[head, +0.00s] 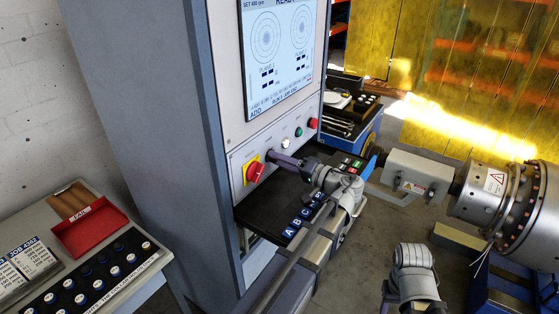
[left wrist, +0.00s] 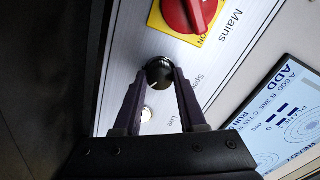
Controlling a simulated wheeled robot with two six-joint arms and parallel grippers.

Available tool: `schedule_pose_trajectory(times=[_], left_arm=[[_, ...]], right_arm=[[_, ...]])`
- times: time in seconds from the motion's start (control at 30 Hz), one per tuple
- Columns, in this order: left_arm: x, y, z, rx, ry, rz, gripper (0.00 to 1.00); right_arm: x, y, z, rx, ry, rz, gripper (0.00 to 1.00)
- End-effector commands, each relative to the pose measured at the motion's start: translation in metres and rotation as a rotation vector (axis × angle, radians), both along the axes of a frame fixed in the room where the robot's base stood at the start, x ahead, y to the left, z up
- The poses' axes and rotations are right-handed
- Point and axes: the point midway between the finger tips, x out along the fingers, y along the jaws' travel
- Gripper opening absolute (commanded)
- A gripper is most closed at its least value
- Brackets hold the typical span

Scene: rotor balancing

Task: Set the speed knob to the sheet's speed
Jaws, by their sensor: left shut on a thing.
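The speed knob (left wrist: 159,71) is a small black round knob on the light control panel (left wrist: 130,55), with a partly covered label beside it. My left gripper (left wrist: 162,73) has its two dark fingers on either side of the knob, shut on it. In the head view my left gripper (head: 272,156) reaches the panel just right of the red mains switch, and its fingers hide the knob. The screen (head: 278,50) shows a set speed at its top left that seems to read 400 rpm. My right gripper is not in view.
The red mains switch (head: 256,172) on its yellow plate is close beside the knob. White, green and red (head: 313,123) buttons sit to the right. A black shelf (head: 262,212) with lettered blue tags lies below. A red fail tray (head: 90,231) stands on the left table.

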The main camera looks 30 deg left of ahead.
Motion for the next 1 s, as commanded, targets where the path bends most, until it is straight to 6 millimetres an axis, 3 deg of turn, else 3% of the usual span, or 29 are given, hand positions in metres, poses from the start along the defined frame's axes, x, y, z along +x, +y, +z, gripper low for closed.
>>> schedule_pose_trajectory(times=[0.07, 0.1, 0.33, 0.67, 1.0], left_arm=[[-0.001, 0.0, -0.001, -0.004, 0.0, 0.001, 0.0], [-0.001, 0.0, -0.001, -0.004, -0.001, 0.001, 0.44], [0.0, 0.0, -0.001, -0.001, -0.001, 0.0, 0.7], [0.0, -0.006, 0.0, -0.001, -0.001, -0.002, 0.7], [-0.004, -0.058, -0.001, -0.002, -0.001, -0.003, 0.7]], right_arm=[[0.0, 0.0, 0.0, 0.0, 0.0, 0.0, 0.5], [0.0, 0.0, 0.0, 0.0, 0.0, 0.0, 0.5], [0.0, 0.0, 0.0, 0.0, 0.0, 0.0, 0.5], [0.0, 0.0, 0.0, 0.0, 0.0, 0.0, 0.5], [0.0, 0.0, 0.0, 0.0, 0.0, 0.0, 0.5]])
